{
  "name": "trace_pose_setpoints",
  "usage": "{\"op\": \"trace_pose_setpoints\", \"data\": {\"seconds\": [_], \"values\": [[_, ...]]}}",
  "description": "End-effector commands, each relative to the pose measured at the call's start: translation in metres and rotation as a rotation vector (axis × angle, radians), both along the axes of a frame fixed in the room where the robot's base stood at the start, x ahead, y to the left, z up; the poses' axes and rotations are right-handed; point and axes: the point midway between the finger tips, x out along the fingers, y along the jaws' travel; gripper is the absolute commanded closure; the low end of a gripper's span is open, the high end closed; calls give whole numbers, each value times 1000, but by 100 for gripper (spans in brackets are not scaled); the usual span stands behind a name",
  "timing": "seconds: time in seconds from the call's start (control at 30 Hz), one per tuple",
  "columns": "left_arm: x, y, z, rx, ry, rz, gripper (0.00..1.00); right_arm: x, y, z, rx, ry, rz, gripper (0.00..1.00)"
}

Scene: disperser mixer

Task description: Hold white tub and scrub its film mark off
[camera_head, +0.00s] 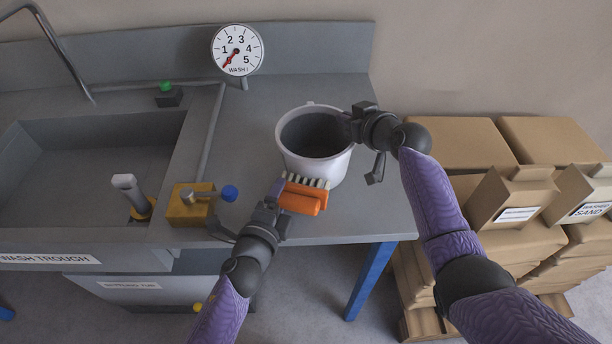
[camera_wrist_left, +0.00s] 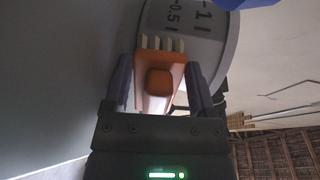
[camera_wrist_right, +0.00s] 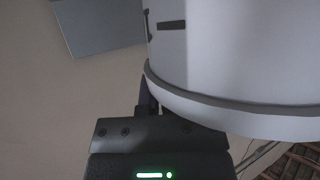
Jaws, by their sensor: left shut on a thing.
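The white tub (camera_head: 316,164) stands upright near the front right of the grey counter, its dark inside showing. Its outer wall carries scale marks in the left wrist view (camera_wrist_left: 202,45). My left gripper (camera_head: 278,197) is shut on an orange brush (camera_head: 303,197). The brush's pale bristles face the tub's front wall and touch it or nearly so. My right gripper (camera_head: 352,122) is at the tub's right rim. In the right wrist view, one finger shows beside the wall (camera_wrist_right: 230,60) and the other is hidden, so its grip is unclear. I cannot make out a film mark.
A dial marked WASH (camera_head: 238,50) stands behind the tub. A yellow block with a blue knob (camera_head: 192,204) sits left of the brush. The wash trough (camera_head: 80,165) is at the left. Cardboard boxes (camera_head: 460,143) and sacks are stacked at the right.

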Motion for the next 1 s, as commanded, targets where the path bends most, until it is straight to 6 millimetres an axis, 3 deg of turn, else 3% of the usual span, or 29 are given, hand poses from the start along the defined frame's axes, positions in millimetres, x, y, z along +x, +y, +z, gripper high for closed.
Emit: {"op": "trace_pose_setpoints", "data": {"seconds": [0.03,0.33,1.0], "values": [[-5,1,-15,8,34,3,84,-1,1,-5,-2,8,4,100],[-4,1,-14,8,35,4,84,-1,1,-7,-2,11,5,100],[-8,1,33,5,23,1,84,-1,1,-5,-3,9,3,100]]}}
